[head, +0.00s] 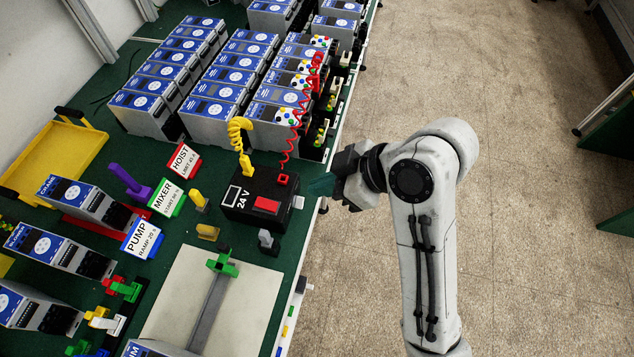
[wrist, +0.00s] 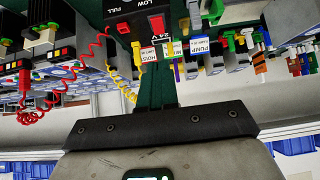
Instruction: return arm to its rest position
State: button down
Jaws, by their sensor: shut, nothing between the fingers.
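My arm rises from the lower right of the head view and bends at a white elbow. My gripper (head: 322,185) points left, beside the bench edge and near the black 24 V box (head: 262,192). Its dark greenish fingers look closed, with nothing seen between them. The wrist view shows the dark gripper body across the lower part, with the 24 V box (wrist: 142,22) beyond it. No separate rest stand for the arm shows.
The green bench (head: 273,262) carries rows of grey-blue units (head: 215,92), a yellow tray (head: 55,155), label signs (head: 184,160) and a pale board (head: 190,290). Red (head: 290,150) and yellow (head: 238,135) coiled cords rise from the box. The floor (head: 520,230) right of my arm is clear.

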dwell(0.4)
jog(key=s+d+f+m+h+b, duration=0.1)
jog(key=s+d+f+m+h, duration=0.1)
jog(key=s+d+f+m, duration=0.3)
jog(key=s+d+f+m+h+b, duration=0.1)
jog(key=s+d+f+m+h, duration=0.15)
jog(key=d+f, duration=0.5)
jog(key=s+d+f+m+g+h, duration=0.1)
jog(key=s+d+f+m+h, duration=0.1)
jog(key=s, duration=0.5)
jog(key=s+d+f+m+h+b, duration=0.1)
jog(key=s+d+f+m+h, duration=0.1)
jog(key=s+d+f+m, duration=0.3)
jog(key=s+d+f, duration=0.1)
jog(key=s+d, duration=0.1)
jog(key=d, duration=0.2)
jog(key=shift+g+b, duration=0.3)
jog(key=shift+g, duration=0.1)
